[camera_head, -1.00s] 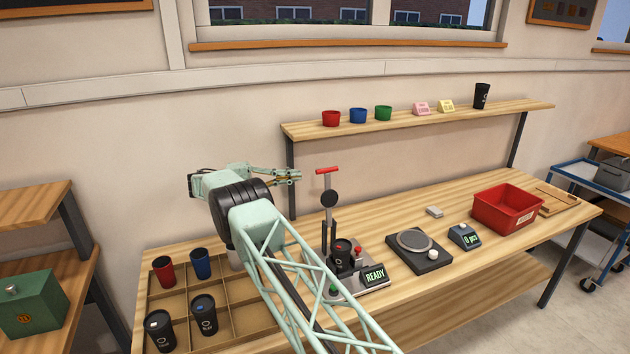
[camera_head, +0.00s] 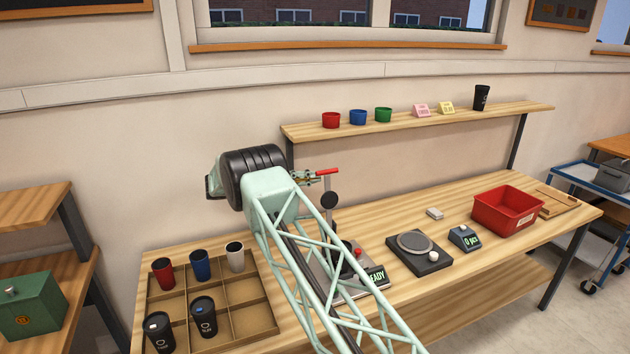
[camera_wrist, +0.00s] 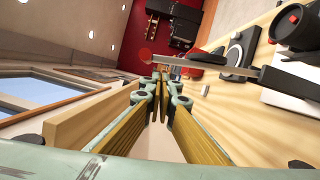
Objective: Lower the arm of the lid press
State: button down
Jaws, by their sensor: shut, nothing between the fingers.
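The lid press stands on the workbench, partly hidden behind my arm in the head view. Its lever arm (camera_head: 329,186) points up and carries a red handle (camera_head: 328,171) at its top. My gripper (camera_head: 316,178) is level with the upper lever, close to its left side just below the handle. In the wrist view the shut, empty fingers (camera_wrist: 160,78) end right by the grey lever (camera_wrist: 210,67), with the red handle (camera_wrist: 145,55) just left of and beyond the tips. I cannot tell whether they touch. The press display (camera_head: 376,276) is partly covered.
A compartment tray (camera_head: 238,318) with several cups lies to the left. A scale (camera_head: 420,255), a counter display (camera_head: 464,237) and a red bin (camera_head: 507,211) stand to the right. A shelf (camera_head: 430,122) with small cups and cards runs behind.

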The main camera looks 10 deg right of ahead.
jog(key=shift+s+d+r, duration=0.15)
jog(key=shift+s, duration=0.65)
jog(key=shift+s+d, duration=0.15)
jog(key=shift+s, duration=0.05)
